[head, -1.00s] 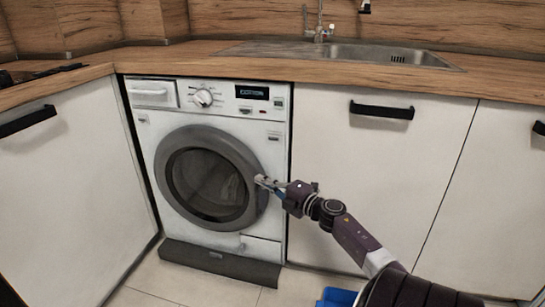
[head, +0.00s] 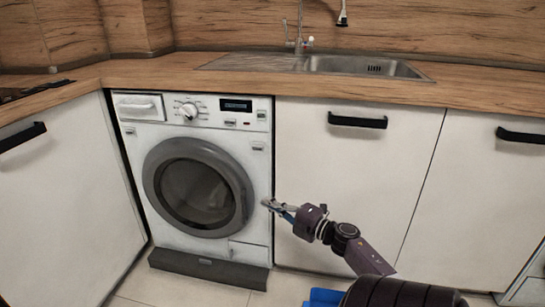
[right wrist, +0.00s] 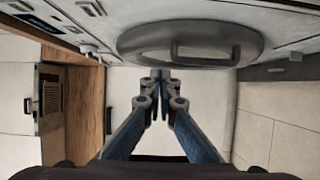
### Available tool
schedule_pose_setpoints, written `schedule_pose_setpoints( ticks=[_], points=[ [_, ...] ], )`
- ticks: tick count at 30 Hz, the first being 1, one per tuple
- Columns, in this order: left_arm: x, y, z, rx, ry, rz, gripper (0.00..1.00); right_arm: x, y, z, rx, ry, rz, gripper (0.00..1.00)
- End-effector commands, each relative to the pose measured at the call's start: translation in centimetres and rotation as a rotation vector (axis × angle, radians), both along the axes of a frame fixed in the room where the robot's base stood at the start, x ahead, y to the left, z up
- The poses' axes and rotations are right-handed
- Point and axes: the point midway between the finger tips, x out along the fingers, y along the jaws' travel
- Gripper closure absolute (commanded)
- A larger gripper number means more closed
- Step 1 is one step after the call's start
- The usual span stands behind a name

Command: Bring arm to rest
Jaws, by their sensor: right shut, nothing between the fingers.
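My right gripper (head: 271,206) is in front of the right edge of the washing machine (head: 258,170), near the machine's round door (head: 152,190). The door looks shut. In the right wrist view the gripper's fingers (right wrist: 161,80) are together and empty, with the grey door ring (right wrist: 135,40) beyond them. A gap shows between the fingertips and the door in that view. My left gripper is not in view.
A wooden worktop (head: 160,72) with a steel sink (head: 365,68) runs above the machine. White cabinets with black handles (head: 357,121) stand on both sides. A blue object (head: 322,296) lies low near my arm. Tiled floor shows in front.

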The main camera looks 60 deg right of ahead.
Motion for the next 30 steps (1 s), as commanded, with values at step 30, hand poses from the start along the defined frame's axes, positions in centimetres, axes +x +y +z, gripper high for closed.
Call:
schedule_pose_setpoints(
  ticks=[30],
  points=[
    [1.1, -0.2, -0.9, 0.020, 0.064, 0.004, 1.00, 2.4, 30.9, 7.6, 0.668, -0.254, 0.416, 1.00]
  ],
)
